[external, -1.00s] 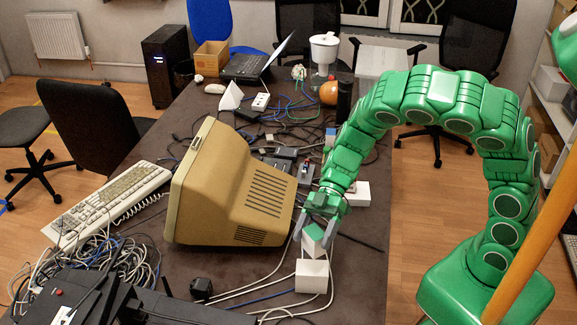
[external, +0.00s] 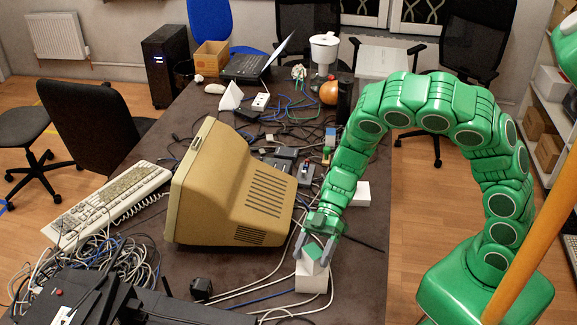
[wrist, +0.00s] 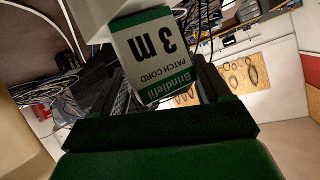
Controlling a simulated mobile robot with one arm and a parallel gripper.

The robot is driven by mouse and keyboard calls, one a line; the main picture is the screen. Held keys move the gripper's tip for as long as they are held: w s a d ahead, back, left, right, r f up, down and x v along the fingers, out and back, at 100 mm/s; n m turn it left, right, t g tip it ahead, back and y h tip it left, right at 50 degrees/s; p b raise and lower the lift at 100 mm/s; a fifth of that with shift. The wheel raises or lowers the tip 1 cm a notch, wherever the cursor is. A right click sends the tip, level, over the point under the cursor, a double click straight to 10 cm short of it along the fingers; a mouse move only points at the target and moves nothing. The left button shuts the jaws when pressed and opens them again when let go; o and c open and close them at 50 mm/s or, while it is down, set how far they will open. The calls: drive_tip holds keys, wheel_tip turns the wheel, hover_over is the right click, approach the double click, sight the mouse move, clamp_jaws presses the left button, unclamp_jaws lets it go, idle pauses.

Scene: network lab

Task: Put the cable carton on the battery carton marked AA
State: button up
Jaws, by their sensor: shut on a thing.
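My gripper (external: 313,248) is shut on the cable carton (external: 315,259), a small white box with green ends, tilted between the fingers. In the wrist view, the cable carton (wrist: 155,52) reads "Brindlefil PATCH CORD 3 m", upside down, between my gripper's fingers (wrist: 165,80). A plain white carton (external: 309,284) stands on the table directly under it; part of it shows at the top of the wrist view (wrist: 98,14). I cannot tell whether the two touch. No AA mark is readable; another white carton (external: 361,194) stands farther back beside my arm.
A beige monitor (external: 232,190) stands close left of my gripper. Loose cables (external: 255,297) run around the lower white carton. A black plug adapter (external: 201,288) and dark equipment (external: 90,292) lie at the front left. The table's right front is clear.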

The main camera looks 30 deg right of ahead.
drive_tip(key=o, duration=1.1)
drive_tip(key=shift+f, duration=0.1)
drive_tip(key=shift+v, duration=6.05)
